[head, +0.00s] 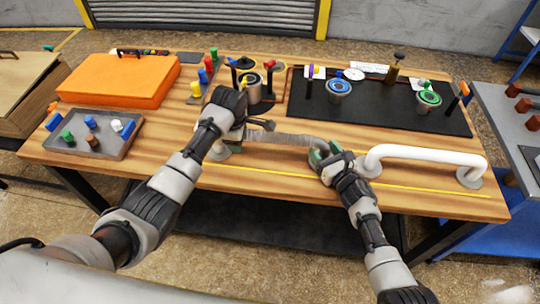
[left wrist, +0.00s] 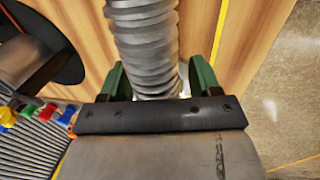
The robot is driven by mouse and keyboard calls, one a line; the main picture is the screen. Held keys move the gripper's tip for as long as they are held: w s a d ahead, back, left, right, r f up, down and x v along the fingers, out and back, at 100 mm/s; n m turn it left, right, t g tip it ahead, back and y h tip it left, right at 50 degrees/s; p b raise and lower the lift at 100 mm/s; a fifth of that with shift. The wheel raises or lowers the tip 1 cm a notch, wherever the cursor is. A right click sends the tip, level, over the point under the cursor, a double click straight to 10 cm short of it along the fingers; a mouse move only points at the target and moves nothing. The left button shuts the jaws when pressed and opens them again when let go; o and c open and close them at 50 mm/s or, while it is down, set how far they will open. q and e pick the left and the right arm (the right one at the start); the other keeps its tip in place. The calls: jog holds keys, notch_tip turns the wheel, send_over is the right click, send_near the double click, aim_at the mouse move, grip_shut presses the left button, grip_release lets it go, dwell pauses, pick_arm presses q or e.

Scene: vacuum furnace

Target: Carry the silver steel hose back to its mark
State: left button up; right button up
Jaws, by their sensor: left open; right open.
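The silver steel hose (head: 285,139) is ribbed and lies across the front of the wooden table, between my two grippers. My left gripper (head: 243,130) is over its left end; the wrist hides the fingertips in the head view. In the left wrist view the hose (left wrist: 148,45) runs between the two green fingers, which are open beside it. My right gripper (head: 324,153) is open, with green fingers at the hose's right end. Whether its fingers touch the hose I cannot tell. I cannot make out a mark for the hose.
A white hose (head: 425,153) with grey ends stands just right of my right gripper. A black mat (head: 385,112) with pots lies behind. An orange case (head: 118,80) and a grey tray (head: 97,150) with coloured pegs are left. A yellow line (head: 290,174) runs along the front.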

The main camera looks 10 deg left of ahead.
pick_arm(q)
jog(key=r, duration=0.2)
jog(key=s+r, duration=0.1)
jog(key=r, duration=0.4)
jog(key=shift+s+r, duration=0.25)
jog(key=shift+s, duration=0.1)
pick_arm(e)
jog(key=shift+s+f, duration=0.3)
jog(key=shift+f, duration=0.35)
pick_arm(q)
jog(key=shift+w+a, duration=0.15)
pick_arm(e)
jog(key=shift+s+d+f, duration=0.15)
jog(key=shift+s+d, duration=0.2)
jog(key=shift+s, duration=0.05)
jog(key=v, duration=0.4)
jog(key=r+v, duration=0.1)
jog(key=v, duration=0.1)
jog(key=shift+s+d, duration=0.25)
